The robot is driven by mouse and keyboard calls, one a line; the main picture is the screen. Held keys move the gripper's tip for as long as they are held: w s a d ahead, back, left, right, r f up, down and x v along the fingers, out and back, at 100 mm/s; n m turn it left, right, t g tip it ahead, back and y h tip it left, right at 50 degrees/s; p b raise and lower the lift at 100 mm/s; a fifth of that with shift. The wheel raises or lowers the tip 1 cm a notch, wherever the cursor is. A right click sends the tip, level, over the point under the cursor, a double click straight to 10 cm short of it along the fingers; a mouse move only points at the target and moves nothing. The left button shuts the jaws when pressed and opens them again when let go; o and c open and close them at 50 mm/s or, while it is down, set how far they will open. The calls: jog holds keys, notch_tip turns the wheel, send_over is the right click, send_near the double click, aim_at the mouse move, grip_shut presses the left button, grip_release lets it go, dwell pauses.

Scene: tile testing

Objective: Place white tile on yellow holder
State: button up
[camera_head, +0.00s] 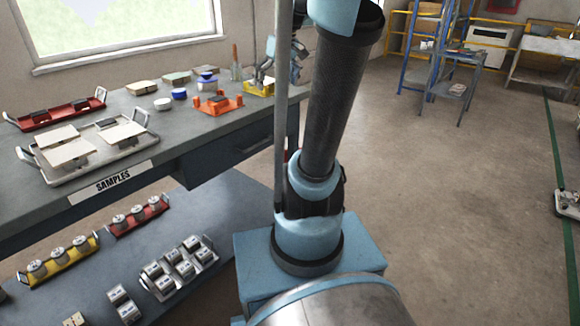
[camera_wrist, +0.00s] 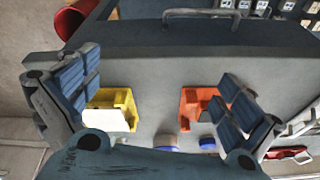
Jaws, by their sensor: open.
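The yellow holder (camera_wrist: 126,97) is on the grey bench, toward the left finger in the wrist view. In the head view it (camera_head: 259,90) is at the bench's far right end. A white tile (camera_wrist: 107,121) appears to lie on the holder, covering its lower part in the wrist view; whether it is fully seated I cannot tell. My gripper (camera_wrist: 160,88) is open above the bench, its blue fingers wide apart with nothing held between them. In the head view my gripper (camera_head: 283,72) is beside the yellow holder, partly hidden by my arm.
An orange holder (camera_head: 218,104) stands left of the yellow one. Blue and white round containers (camera_head: 163,104) are nearby. A tray (camera_head: 92,158) with pale tiles and a red tray (camera_head: 58,113) stand at the left. A lower table (camera_head: 205,205) holds several small parts.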

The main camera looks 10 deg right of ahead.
jog(key=s+f+m+h, duration=0.1)
jog(key=s+f+m, duration=0.3)
jog(key=s+f, duration=1.5)
jog(key=s, duration=0.2)
jog(key=shift+s+a+f+h, duration=0.15)
jog(key=shift+s+f+h, duration=0.15)
jog(key=shift+h, duration=0.1)
jog(key=shift+w+f, duration=0.15)
jog(key=shift+w, duration=0.3)
